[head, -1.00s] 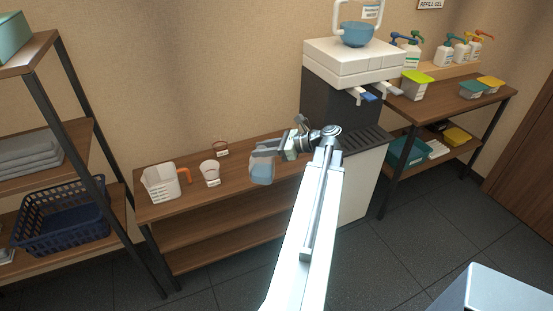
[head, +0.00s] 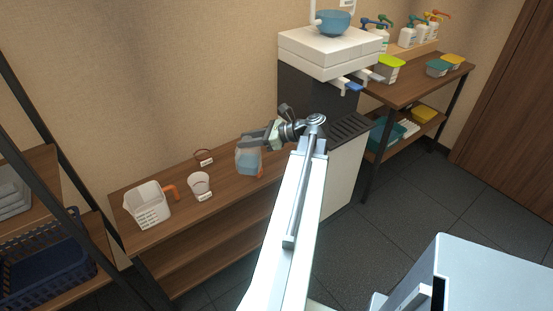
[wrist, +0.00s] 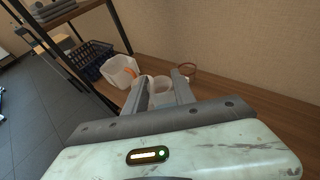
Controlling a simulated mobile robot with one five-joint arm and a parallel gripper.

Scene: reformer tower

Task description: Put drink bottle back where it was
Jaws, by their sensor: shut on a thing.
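A translucent light-blue bottle (head: 248,160) hangs from my gripper (head: 256,141) in the head view, over the right part of the low wooden shelf top (head: 225,188). The gripper is shut on its upper part. I cannot tell whether its base touches the board. In the wrist view my two grey fingers (wrist: 165,92) point toward the shelf top, and the bottle is hard to make out between them. A white cup (head: 200,184) with a label stands left of the bottle. An empty ring (head: 204,155) with a label is behind the cup.
A white jug (head: 148,206) with an orange handle stands on the shelf's left end. A white dispenser (head: 330,52) on a dark cabinet rises to the right. A rack with a blue basket (head: 45,262) is at left. Pump bottles (head: 407,36) stand on the far-right shelf.

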